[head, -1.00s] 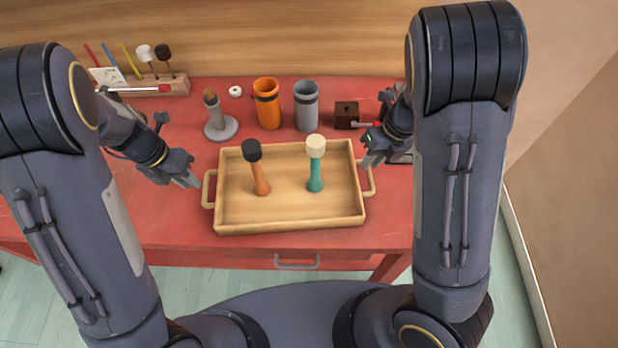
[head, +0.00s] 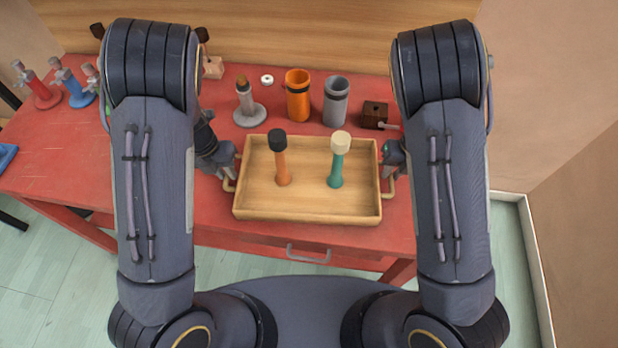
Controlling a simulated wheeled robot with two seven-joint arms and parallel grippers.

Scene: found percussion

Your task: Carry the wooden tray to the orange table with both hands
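The wooden tray (head: 308,209) sits on the red table, with a looped handle at each short side. In it stand an orange-handled mallet with a black head (head: 280,160) and a teal-handled mallet with a cream head (head: 338,160). My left gripper (head: 229,165) is at the left handle (head: 229,185). My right gripper (head: 391,168) is at the right handle (head: 390,190). My arms partly cover both grippers, and the fingers are too small to show whether they are closed on the handles. No orange table is in view.
Behind the tray on the red table (head: 60,160) stand a grey stand (head: 250,113), an orange cup (head: 298,98), a grey cup (head: 336,102) and a dark wooden block (head: 375,113). Red and blue stands (head: 75,85) are at the far left. Walls rise behind and right.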

